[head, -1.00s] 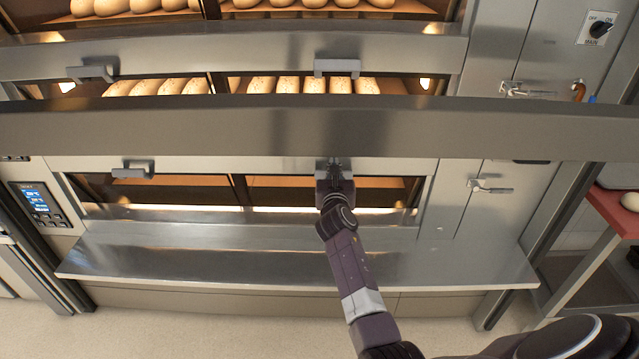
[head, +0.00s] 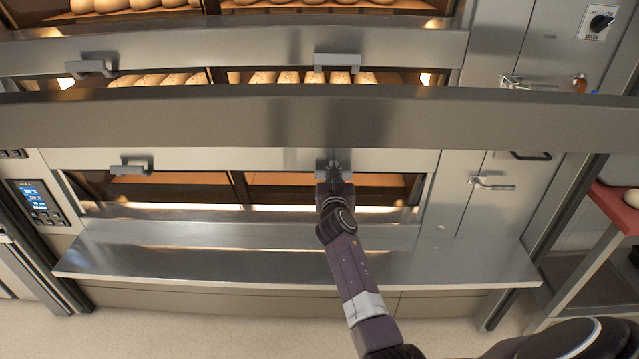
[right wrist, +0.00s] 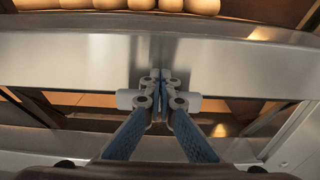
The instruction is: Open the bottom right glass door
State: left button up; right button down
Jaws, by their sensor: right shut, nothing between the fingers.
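The bottom right glass door (head: 280,193) is in the lowest oven deck in the head view. It looks closed, with a dim orange interior behind the glass. Its grey bracket handle (head: 347,179) sits near the top of the door and is partly hidden by my right gripper (head: 334,165). In the right wrist view, the fingers of the right gripper (right wrist: 160,82) are together and empty in front of the handle (right wrist: 192,102). Handle parts show on both sides of the fingertips. I cannot tell whether they touch it. My left gripper is not in view.
A steel shelf (head: 200,255) juts out below the door. A wide steel bar (head: 480,123) crosses above it. The bottom left door has its own handle (head: 131,169). Bread loaves (head: 288,78) lie in the deck above. A red-topped table (head: 612,205) stands at right.

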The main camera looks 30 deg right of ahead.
notch_tip(320, 180, down, 4)
jog(key=shift+w+r+b, duration=0.1)
jog(key=shift+r+b, duration=0.15)
jog(key=shift+b, duration=0.6)
jog(key=shift+r+p, duration=0.2)
jog(key=shift+p, duration=0.1)
jog(key=r+p+v, duration=0.1)
jog(key=p+v, duration=0.3)
jog(key=v, duration=0.3)
jog(key=shift+r, duration=0.15)
